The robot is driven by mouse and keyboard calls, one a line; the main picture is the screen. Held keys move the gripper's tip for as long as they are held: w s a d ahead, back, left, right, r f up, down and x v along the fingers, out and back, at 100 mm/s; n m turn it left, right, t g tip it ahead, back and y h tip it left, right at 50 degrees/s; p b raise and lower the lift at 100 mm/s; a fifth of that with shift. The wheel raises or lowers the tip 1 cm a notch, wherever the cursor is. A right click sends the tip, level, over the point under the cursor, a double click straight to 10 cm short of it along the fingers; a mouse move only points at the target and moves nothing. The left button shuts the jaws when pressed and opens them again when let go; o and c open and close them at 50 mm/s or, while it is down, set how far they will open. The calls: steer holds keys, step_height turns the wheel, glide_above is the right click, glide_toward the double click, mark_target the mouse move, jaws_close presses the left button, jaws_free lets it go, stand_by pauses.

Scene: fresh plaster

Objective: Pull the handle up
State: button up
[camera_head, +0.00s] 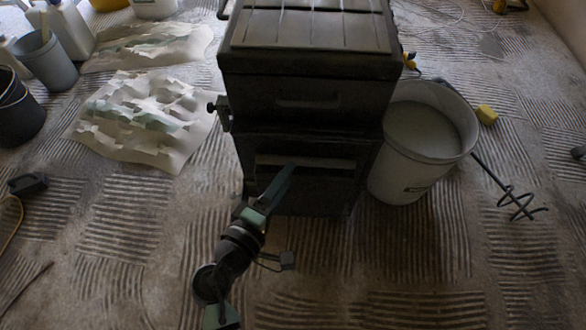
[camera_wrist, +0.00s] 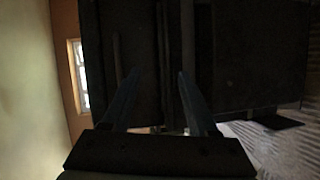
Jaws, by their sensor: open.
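A dark cabinet (camera_head: 310,82) stands in the middle of the head view. My gripper (camera_head: 290,168) is at the lower front, overlapping the left part of the bar in the picture. In the wrist view my gripper (camera_wrist: 160,73) is open, its two fingers apart and pointing at the dark cabinet front (camera_wrist: 245,60). Upright strips show beyond and between the fingertips there. The dimness hides whether a finger touches the bar.
A white bucket (camera_head: 412,165) stands close against the cabinet's right side, with a mixing paddle (camera_head: 515,200) beyond it. Crumpled sheets (camera_head: 145,118) and a grey bucket (camera_head: 46,62) lie to the left. The ridged floor in front is mostly clear.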

steer(key=n+b, duration=0.2)
glide_toward(303, 165)
steer(key=b+x, duration=0.3)
steer(key=x, duration=0.8)
steer(key=shift+w, duration=0.15)
jaws_close()
stand_by(1.0)
